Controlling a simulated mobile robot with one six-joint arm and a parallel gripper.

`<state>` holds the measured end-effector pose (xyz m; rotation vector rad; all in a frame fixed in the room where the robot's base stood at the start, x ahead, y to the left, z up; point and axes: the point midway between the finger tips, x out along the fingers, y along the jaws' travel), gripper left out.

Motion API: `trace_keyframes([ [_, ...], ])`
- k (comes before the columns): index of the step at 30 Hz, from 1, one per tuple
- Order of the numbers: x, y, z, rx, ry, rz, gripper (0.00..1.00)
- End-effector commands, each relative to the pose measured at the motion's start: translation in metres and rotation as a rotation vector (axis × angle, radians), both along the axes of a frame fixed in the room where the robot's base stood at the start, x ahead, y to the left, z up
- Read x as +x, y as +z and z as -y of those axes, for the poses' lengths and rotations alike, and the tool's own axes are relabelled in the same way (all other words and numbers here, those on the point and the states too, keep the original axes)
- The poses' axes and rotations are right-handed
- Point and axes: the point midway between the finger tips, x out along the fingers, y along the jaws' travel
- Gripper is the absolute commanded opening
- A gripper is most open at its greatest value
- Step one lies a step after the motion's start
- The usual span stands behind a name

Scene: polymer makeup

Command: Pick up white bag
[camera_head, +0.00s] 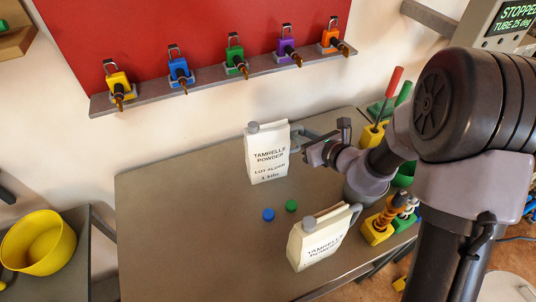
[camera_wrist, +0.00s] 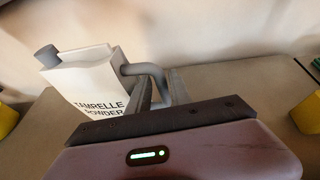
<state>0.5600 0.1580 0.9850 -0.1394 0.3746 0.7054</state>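A white bag (camera_head: 267,155) labelled "TAMRELLE POWDER" stands upright on the grey table, with a grey cap and a grey handle on its right side. It also shows in the wrist view (camera_wrist: 92,88), left of my fingers. A second white bag (camera_head: 322,240) with the same label stands nearer the front edge. My gripper (camera_head: 308,147) is at the handle side of the far bag. In the wrist view my gripper (camera_wrist: 162,90) looks open, with a finger on each side of the handle (camera_wrist: 157,72). Whether the fingers touch the handle is unclear.
A rail (camera_head: 225,76) with padlocks is on the wall. The table's left part is clear.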

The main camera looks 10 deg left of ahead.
Motion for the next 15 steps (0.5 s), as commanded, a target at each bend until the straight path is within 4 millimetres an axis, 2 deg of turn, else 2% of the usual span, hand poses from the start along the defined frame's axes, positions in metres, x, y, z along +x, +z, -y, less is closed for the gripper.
trace_keyframes([
  [1, 0.008, -0.008, -0.007, -0.001, 0.004, 0.002, 0.25],
  [6, 0.026, -0.015, -0.021, -0.001, 0.003, 0.000, 0.25],
  [12, 0.027, -0.014, -0.022, 0.000, 0.001, 0.000, 0.25],
  [13, 0.027, -0.014, -0.022, 0.000, 0.001, 0.000, 0.23],
  [15, 0.027, -0.014, -0.022, -0.001, 0.001, 0.000, 0.09],
])
